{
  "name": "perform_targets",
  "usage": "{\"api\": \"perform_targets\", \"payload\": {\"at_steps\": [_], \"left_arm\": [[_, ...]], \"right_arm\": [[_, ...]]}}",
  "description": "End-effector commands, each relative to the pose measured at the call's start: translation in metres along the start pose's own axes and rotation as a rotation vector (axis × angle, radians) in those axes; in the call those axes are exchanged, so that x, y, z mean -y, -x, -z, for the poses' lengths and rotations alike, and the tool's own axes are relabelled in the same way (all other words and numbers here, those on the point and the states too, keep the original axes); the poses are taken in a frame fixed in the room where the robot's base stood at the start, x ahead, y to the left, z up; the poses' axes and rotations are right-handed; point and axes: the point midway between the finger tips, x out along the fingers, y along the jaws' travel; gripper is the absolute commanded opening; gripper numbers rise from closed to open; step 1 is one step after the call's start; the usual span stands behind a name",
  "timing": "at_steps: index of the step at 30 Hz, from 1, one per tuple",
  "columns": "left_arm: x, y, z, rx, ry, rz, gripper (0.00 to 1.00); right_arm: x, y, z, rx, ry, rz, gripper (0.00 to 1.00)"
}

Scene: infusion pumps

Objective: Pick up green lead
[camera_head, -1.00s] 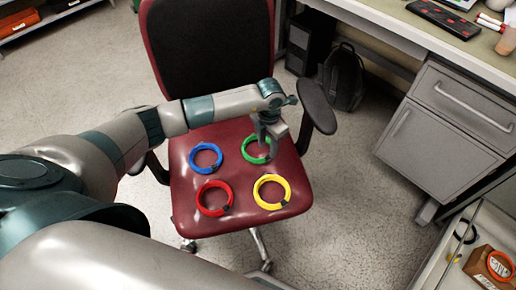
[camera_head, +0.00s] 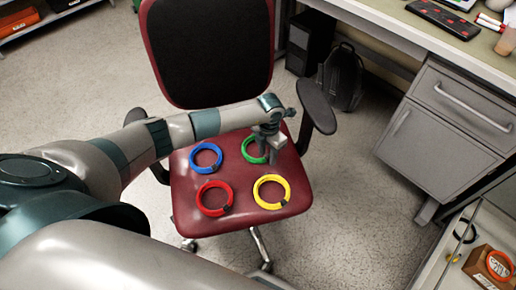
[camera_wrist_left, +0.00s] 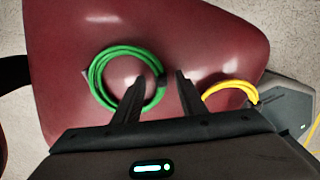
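The green lead (camera_head: 246,150) is a coiled ring lying on the red chair seat (camera_head: 236,184), at its back right. Part of it is hidden behind my left gripper (camera_head: 270,157) in the head view. In the left wrist view, the green lead (camera_wrist_left: 94,78) lies flat, with a dark clip on its right side. My left gripper (camera_wrist_left: 158,82) is open there, with the left finger over the coil's right part and the clip showing between the fingers. I cannot tell whether the fingers touch it. My right gripper is not in view.
Blue (camera_head: 206,146), red (camera_head: 201,196) and yellow (camera_head: 258,194) coiled leads lie on the same seat. The chair's right armrest (camera_head: 318,106) rises close to my left gripper. A desk with a drawer cabinet (camera_head: 440,135) stands to the right. Open floor surrounds the chair.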

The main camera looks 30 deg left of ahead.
Motion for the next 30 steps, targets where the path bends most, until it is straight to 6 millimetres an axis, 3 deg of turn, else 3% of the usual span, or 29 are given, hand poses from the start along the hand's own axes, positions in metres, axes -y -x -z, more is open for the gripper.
{"api": "perform_targets", "payload": {"at_steps": [14, 19, 30], "left_arm": [[0.0, -0.001, -0.0001, 0.001, 0.0, 0.0, 0.38], [0.0, -0.0009, -0.0001, 0.001, 0.0, 0.0, 0.0], [-0.0003, 0.0009, -0.0005, 0.001, 0.0, 0.0, 0.0]], "right_arm": [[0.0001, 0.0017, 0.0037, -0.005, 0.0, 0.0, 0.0], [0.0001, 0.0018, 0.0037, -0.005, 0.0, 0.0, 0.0], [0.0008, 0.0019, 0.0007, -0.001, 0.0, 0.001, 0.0]]}}
